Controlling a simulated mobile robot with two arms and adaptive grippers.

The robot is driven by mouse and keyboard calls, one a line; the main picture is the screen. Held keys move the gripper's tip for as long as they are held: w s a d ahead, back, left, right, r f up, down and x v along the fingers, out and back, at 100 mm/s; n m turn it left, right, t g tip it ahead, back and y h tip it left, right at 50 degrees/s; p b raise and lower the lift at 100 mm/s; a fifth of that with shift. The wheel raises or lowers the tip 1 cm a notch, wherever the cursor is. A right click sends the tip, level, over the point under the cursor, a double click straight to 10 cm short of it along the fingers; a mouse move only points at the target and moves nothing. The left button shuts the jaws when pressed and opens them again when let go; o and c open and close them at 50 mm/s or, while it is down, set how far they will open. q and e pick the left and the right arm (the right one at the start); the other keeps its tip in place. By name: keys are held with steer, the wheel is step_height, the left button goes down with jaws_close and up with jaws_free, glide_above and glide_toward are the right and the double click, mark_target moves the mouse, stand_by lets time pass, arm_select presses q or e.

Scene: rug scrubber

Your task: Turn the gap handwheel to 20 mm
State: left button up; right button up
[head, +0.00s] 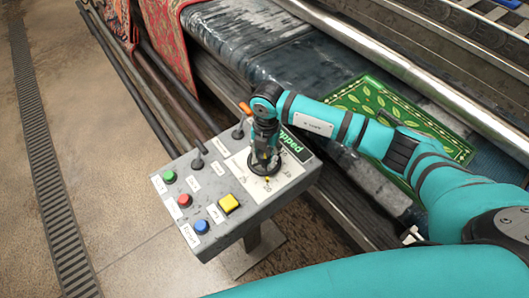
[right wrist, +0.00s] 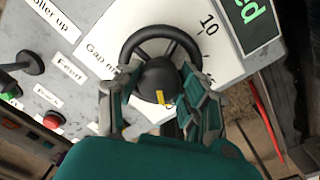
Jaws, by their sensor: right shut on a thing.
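The gap handwheel (right wrist: 137,43) is a black spoked wheel with a dark hub on a white scale plate, marked "Gap" and "10" in the right wrist view. A small yellow pointer mark (right wrist: 160,97) shows on its near side. My right gripper (right wrist: 160,85) is shut on the handwheel, its teal and grey fingers on either side of the hub. In the head view the right gripper (head: 264,150) comes down on the handwheel (head: 258,168) from above and hides part of it. Numbers show around the wheel, some covered. My left gripper is not in view.
The grey control box (head: 240,205) carries green (head: 169,177), red (head: 184,200), blue (head: 201,227) and yellow (head: 229,203) buttons. Behind lie rollers and a green patterned rug (head: 375,110).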

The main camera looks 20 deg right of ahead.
mark_target(266, 153)
steer(key=shift+w+r, duration=0.1)
stand_by(0.4)
steer(key=o, duration=1.2)
steer(key=shift+r, duration=0.1)
steer(key=r, duration=1.1)
steer(key=shift+s+d+r, duration=0.2)
steer(key=shift+r, duration=0.2)
